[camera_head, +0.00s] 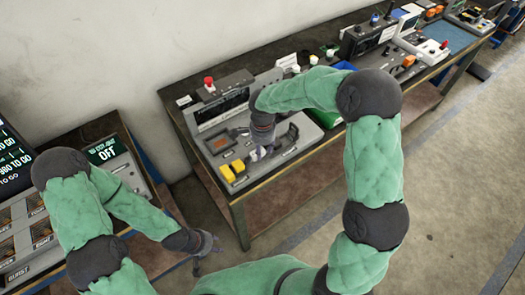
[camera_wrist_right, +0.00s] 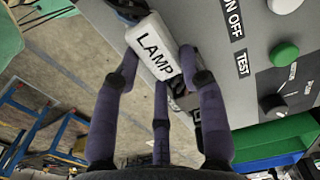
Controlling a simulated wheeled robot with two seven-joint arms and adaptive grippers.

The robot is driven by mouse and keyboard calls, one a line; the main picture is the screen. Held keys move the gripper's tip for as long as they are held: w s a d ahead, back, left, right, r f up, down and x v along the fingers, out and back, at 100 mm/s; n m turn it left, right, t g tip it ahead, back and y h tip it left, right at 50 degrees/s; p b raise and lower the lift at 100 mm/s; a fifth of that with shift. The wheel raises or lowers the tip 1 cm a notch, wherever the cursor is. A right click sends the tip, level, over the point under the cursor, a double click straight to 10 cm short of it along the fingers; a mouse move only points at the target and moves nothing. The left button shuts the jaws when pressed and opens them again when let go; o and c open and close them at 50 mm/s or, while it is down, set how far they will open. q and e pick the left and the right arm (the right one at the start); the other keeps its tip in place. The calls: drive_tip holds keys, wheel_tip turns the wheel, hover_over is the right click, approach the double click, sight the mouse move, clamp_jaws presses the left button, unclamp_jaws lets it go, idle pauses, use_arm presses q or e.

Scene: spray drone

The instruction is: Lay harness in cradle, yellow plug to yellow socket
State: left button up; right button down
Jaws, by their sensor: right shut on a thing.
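My right gripper (camera_wrist_right: 160,75) has its purple fingers closed around a white block marked LAMP (camera_wrist_right: 153,47), beside the grey panel. In the head view the right gripper (camera_head: 262,152) is over the front part of the grey test station (camera_head: 240,128), with a small white piece at its fingertips. Yellow blocks (camera_head: 237,167) sit at the station's front left corner; I cannot tell plug from socket. A dark frame, perhaps the cradle (camera_head: 287,140), lies right of the right gripper. My left gripper (camera_head: 205,247) hangs off the bench, away from the station; its jaw state is unclear.
A red button (camera_head: 208,83) stands at the station's back. A green bin (camera_head: 328,119) is to its right. Other devices (camera_head: 390,40) fill the bench further right. A console marked OFF (camera_head: 105,150) is at left. A green knob (camera_wrist_right: 285,53) is near the right gripper.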

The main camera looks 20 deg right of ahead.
sight(263, 151)
drive_tip(key=shift+f, duration=0.5)
drive_tip(key=shift+f, duration=0.1)
drive_tip(key=c, duration=0.7)
unclamp_jaws()
wheel_tip(263, 151, up, 12)
drive_tip(key=shift+r+p, duration=0.1)
drive_tip(key=shift+p, duration=0.9)
